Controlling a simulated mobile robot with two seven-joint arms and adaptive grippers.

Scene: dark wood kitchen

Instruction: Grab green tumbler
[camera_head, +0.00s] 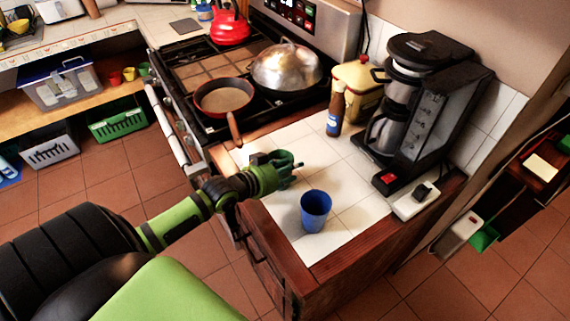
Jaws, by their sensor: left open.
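The green tumbler (283,158) appears as a dark green shape on the white tiled counter (347,182), partly hidden by my left gripper. My left gripper (279,167) is open at the tumbler, with its fingers close around it. I cannot tell whether they touch it. A blue tumbler (316,210) stands upright on the counter, just in front and to the right of my left gripper. My right gripper is not in view.
A brown bottle (336,110), a yellow canister (358,88) and a black coffee maker (419,105) stand at the back of the counter. A pan (224,97), domed lid (286,68) and red kettle (230,26) are on the stove. The counter's wooden edge (285,245) lies in front.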

